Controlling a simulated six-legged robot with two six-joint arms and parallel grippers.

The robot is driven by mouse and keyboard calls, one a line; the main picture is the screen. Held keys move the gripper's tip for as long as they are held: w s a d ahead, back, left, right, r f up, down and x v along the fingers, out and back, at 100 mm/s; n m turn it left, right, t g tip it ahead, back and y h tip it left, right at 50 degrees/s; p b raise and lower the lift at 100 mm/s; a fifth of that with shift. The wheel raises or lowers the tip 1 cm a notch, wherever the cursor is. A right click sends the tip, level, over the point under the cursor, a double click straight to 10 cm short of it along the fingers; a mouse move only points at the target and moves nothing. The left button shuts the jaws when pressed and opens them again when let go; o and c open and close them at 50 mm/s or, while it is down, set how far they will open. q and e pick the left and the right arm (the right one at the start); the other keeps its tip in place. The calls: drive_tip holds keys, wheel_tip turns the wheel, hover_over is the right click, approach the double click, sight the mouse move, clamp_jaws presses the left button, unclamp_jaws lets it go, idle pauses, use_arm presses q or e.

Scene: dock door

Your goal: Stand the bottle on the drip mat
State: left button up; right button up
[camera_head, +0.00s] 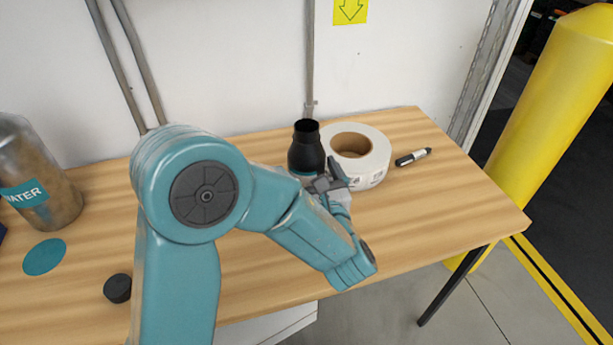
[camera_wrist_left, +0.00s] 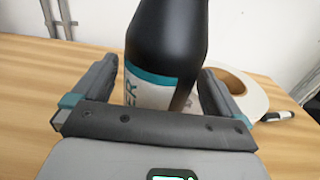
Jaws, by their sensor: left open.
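The black bottle (camera_head: 306,150) stands upright near the back of the wooden table, left of a white roll. In the left wrist view the bottle (camera_wrist_left: 165,50) shows a teal band and a white label ending in "ER". My left gripper (camera_head: 326,184) is at its near side and partly covers its lower part. In the wrist view the open fingers of the left gripper (camera_wrist_left: 158,76) lie on either side of the bottle, with gaps visible. A flat round teal mat (camera_head: 44,257), apparently the drip mat, lies bare at the table's left. My right gripper is out of view.
A brownish container labelled "WATER" (camera_head: 38,180) stands behind the mat. A small black cap-like disc (camera_head: 117,288) lies near the front edge. The white roll (camera_head: 368,165) and a marker (camera_head: 413,157) lie right of the bottle. The table's right front (camera_head: 440,210) is clear.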

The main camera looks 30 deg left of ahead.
use_arm(q)
drive_tip(key=shift+w+a, duration=0.4)
drive_tip(key=shift+a, duration=0.1)
drive_tip(key=c, duration=1.2)
drive_tip(key=shift+r, duration=0.1)
drive_tip(key=shift+r, duration=0.1)
